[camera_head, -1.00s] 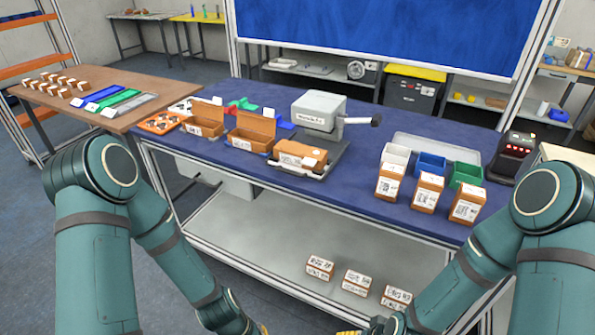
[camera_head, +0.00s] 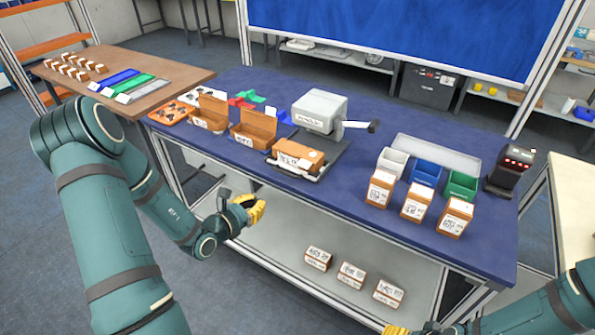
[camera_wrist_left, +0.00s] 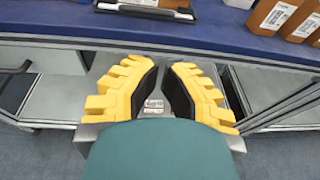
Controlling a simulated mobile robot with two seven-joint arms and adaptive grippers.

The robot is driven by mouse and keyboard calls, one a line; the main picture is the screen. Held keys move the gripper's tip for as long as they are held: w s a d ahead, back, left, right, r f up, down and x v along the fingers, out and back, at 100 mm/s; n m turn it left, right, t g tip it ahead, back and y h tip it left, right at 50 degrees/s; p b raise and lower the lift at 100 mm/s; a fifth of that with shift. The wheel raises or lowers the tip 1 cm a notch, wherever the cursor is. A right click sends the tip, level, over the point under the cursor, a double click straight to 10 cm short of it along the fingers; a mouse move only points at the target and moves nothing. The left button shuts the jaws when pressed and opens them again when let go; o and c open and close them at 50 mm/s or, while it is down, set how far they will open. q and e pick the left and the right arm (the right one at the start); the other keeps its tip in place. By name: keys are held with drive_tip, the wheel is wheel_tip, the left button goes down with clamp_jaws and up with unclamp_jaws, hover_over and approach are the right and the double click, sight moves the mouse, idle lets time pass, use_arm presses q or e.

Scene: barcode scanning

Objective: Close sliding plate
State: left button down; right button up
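The grey labelled machine (camera_head: 318,111) stands on the blue table with its side handle at the right. In front of it a brown box (camera_head: 297,154) sits on a light sliding plate (camera_head: 292,173), which sticks out toward the table's front edge. The plate's end (camera_wrist_left: 148,8) shows at the top of the left wrist view. My left gripper (camera_head: 256,209), with yellow fingers, is just in front of and below the table edge, apart from the plate. Its fingertips (camera_wrist_left: 163,68) are close together with a narrow gap and nothing held. My right gripper (camera_head: 398,330) barely shows at the bottom edge.
Open brown boxes (camera_head: 255,126) stand left of the machine. White, blue and green bins (camera_head: 425,172) with brown boxes (camera_head: 417,203) before them are at the right. A black scanner (camera_head: 511,170) stands at the far right. Labelled boxes (camera_head: 351,275) lie on the lower shelf (camera_head: 285,245).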

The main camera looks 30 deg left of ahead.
use_arm(q)
drive_tip(key=shift+n+t+y, duration=0.3)
drive_tip(key=shift+n+y, duration=0.2)
drive_tip(key=shift+y, duration=0.2)
drive_tip(key=x, duration=0.4)
drive_tip(key=a+b+x, duration=0.1)
drive_tip(key=x, duration=0.9)
drive_tip(key=shift+w+a+r, duration=0.2)
drive_tip(key=shift+a+r, duration=0.2)
use_arm(e)
drive_tip(key=shift+s+d+f, duration=0.1)
drive_tip(key=shift+s+f, duration=0.1)
drive_tip(key=shift+f, duration=0.35)
